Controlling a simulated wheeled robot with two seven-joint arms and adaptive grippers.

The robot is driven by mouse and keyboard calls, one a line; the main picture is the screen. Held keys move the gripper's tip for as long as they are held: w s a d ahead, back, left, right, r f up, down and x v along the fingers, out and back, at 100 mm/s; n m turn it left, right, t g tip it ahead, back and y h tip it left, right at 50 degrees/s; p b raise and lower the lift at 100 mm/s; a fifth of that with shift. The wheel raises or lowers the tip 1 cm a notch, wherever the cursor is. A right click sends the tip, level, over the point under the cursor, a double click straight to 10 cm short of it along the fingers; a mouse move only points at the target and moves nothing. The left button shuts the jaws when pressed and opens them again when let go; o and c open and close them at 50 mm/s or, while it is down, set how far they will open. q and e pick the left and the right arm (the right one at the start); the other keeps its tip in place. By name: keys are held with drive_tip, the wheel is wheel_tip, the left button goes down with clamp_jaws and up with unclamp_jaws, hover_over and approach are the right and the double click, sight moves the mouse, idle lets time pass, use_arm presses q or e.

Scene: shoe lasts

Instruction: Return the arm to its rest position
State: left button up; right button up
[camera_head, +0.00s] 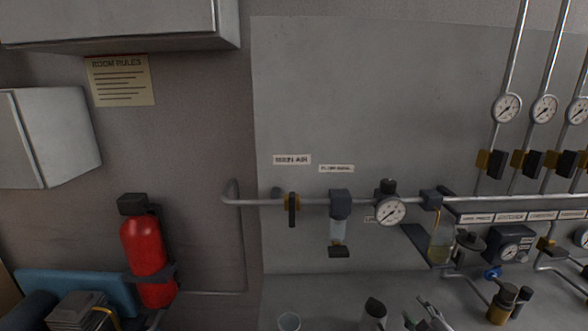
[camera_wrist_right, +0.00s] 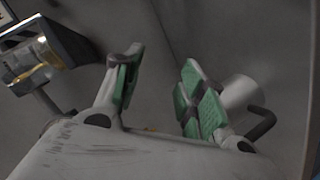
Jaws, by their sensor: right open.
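My right gripper (camera_wrist_right: 162,68) is in the right wrist view, with its two green-padded fingers spread apart. The gap between the fingers is empty, with grey surface behind it. In the head view, a pale grey jointed part at the bottom edge looks like my right gripper (camera_head: 432,315); most of it is cut off by the frame. My left gripper shows in neither view.
A white cylinder (camera_wrist_right: 240,93) is close beside the right-hand finger; contact is unclear. A dark box-shaped fixture (camera_wrist_right: 45,50) is at upper left. The head view shows a pipe (camera_head: 310,202), gauge (camera_head: 390,211) and red extinguisher (camera_head: 146,245) along the wall.

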drive_tip(key=s+a+f+m+g+y, duration=0.1)
drive_tip(key=s+a+f+m+g, duration=0.2)
drive_tip(key=s+a+f+g, duration=0.5)
drive_tip(key=s+a+f+m+g+y, duration=0.1)
drive_tip(key=s+a+f+m+g, duration=0.2)
drive_tip(key=s, duration=0.8)
wheel_tip(320, 180, down, 34)
drive_tip(key=s, duration=0.3)
drive_tip(key=s+d+f, duration=0.2)
drive_tip(key=s+f, duration=0.8)
drive_tip(key=s, duration=0.1)
drive_tip(key=s+d+f+g, duration=0.1)
drive_tip(key=s+d+f, duration=0.1)
drive_tip(key=s+f, duration=0.7)
drive_tip(key=shift+s+d+f, duration=0.3)
drive_tip(key=shift+s+f, duration=0.1)
drive_tip(key=shift+s, duration=0.6)
drive_tip(key=shift+s, duration=0.15)
